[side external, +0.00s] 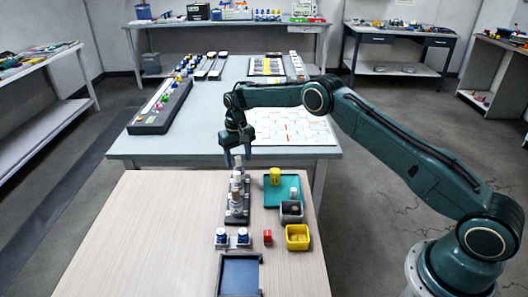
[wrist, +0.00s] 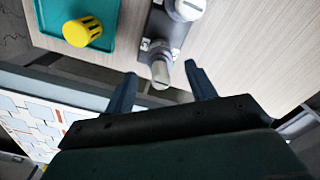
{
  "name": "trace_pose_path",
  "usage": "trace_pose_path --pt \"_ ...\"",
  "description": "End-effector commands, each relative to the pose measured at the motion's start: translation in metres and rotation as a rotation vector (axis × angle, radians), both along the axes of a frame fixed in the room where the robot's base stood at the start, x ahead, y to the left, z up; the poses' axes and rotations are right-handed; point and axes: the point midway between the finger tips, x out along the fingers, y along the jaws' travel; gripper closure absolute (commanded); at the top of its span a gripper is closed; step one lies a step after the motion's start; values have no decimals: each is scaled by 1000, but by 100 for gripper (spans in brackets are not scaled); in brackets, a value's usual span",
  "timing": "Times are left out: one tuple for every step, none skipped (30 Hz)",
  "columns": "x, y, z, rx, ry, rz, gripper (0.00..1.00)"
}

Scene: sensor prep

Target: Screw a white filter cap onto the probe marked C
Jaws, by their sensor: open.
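My gripper (side external: 238,161) is open and empty, just above the far end of a dark rack (side external: 232,219) that holds several upright probes in a row. In the wrist view my gripper (wrist: 162,88) has its fingers to either side of the end grey probe (wrist: 161,74), apart from it. A probe with a wide white top (wrist: 187,8) stands behind it in the rack. No letter C is legible. A yellow ribbed cap (side external: 275,176) stands on a teal tray (side external: 271,198). A small white-topped piece (side external: 294,193), perhaps a white cap, is at the tray's right side.
A dark grey bin (side external: 291,214) and a yellow bin (side external: 298,243) stand right of the rack. The wooden table's left side is clear.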

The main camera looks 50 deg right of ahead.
Motion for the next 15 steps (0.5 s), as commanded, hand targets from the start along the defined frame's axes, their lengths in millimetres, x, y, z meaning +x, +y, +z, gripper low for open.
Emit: trace_pose_path --pt "0 0 0 0 0 0 44" --pt "0 0 0 0 0 0 44" --pt "0 0 0 0 0 0 44" --pt "0 0 0 0 0 0 44" --pt "0 0 0 0 0 0 44" --pt "0 0 0 0 0 0 44" --pt "0 0 1 0 0 0 44" --pt "0 0 1 0 0 0 44" --pt "0 0 2 0 0 0 44" --pt "0 0 2 0 0 0 44" --pt "0 0 2 0 0 0 44" --pt "0 0 3 0 0 0 44" --pt "0 0 3 0 0 0 44" --pt "0 0 4 0 0 0 44" --pt "0 0 4 0 0 0 44"
